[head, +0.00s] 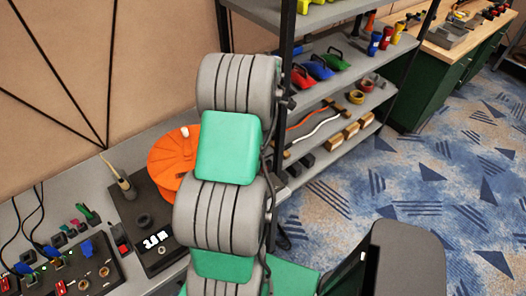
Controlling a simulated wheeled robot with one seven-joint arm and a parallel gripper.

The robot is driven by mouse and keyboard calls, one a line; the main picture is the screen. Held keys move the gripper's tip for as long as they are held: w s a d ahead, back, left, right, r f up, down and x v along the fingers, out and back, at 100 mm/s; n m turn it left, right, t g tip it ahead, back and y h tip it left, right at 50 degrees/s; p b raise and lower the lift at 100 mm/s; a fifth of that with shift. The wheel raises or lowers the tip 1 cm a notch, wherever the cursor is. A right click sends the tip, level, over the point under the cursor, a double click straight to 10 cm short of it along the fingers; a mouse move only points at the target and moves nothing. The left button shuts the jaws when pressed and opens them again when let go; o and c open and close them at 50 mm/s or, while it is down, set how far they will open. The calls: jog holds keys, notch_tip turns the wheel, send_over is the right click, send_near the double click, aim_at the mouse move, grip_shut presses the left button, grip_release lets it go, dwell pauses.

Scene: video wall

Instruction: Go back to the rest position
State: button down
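My arm rises through the middle of the head view, its grey ribbed joints and green links standing in front of the bench and shelf. My gripper is not visible in this view, so its opening and anything in it cannot be seen. The arm hides part of the bench, the orange disc and the left end of the shelves.
A grey bench (92,184) at left holds an orange round object (172,160), a black device with a lit display (150,232) and a panel with coloured plugs (62,270). Tool shelves (345,97) stand behind; a green workbench (432,80) is farther right. Patterned carpet (430,180) is clear at right.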

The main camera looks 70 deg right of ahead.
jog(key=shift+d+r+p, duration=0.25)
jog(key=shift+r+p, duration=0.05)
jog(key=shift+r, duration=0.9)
